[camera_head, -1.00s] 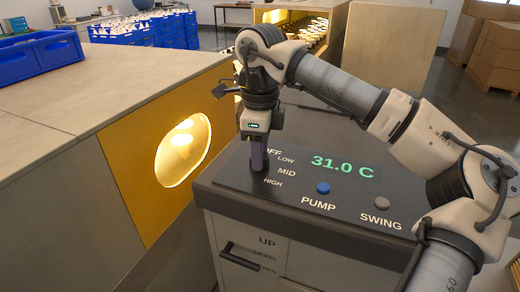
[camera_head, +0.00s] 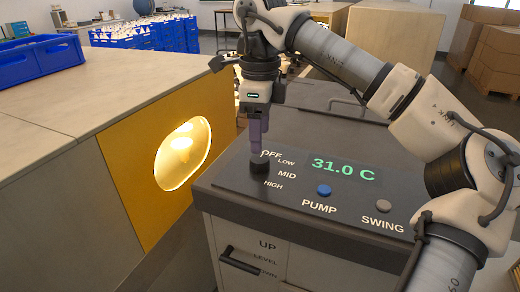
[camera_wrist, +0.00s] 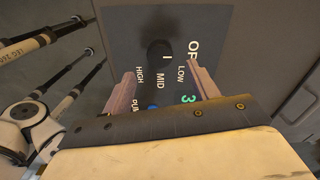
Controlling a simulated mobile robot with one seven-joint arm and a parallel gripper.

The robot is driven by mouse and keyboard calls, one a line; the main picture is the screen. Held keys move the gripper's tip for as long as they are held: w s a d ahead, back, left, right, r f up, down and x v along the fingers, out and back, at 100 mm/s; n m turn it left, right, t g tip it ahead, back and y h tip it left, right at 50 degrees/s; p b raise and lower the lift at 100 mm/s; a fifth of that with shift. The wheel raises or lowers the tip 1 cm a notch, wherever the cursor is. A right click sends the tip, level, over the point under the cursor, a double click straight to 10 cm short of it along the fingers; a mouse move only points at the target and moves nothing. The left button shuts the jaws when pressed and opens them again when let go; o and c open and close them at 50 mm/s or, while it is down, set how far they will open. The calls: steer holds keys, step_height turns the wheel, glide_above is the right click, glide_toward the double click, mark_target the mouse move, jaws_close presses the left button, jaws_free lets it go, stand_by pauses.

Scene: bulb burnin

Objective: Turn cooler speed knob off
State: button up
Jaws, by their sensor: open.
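The black cooler speed knob (camera_head: 259,164) stands at the left of the dark control panel, beside the OFF, LOW, MID and HIGH labels. It also shows in the wrist view (camera_wrist: 158,48), with a short white mark on its label side, roughly toward LOW and MID; I cannot tell the exact setting. My gripper (camera_head: 256,143) points down just above the knob. In the wrist view its two fingers (camera_wrist: 163,84) are spread apart with nothing between them, and the knob is beyond the tips. The fingers appear clear of the knob.
The panel (camera_head: 300,203) has a green 31.0 C display (camera_head: 343,170), a blue PUMP button (camera_head: 323,190) and a grey SWING button (camera_head: 383,206). A yellow wall with a glowing window (camera_head: 183,153) stands close on the left. A blue crate (camera_head: 40,58) sits on the bench there.

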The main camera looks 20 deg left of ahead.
mark_target(260, 159)
step_height(260, 159, up, 8)
steer(key=shift+r, duration=0.15)
stand_by(0.6)
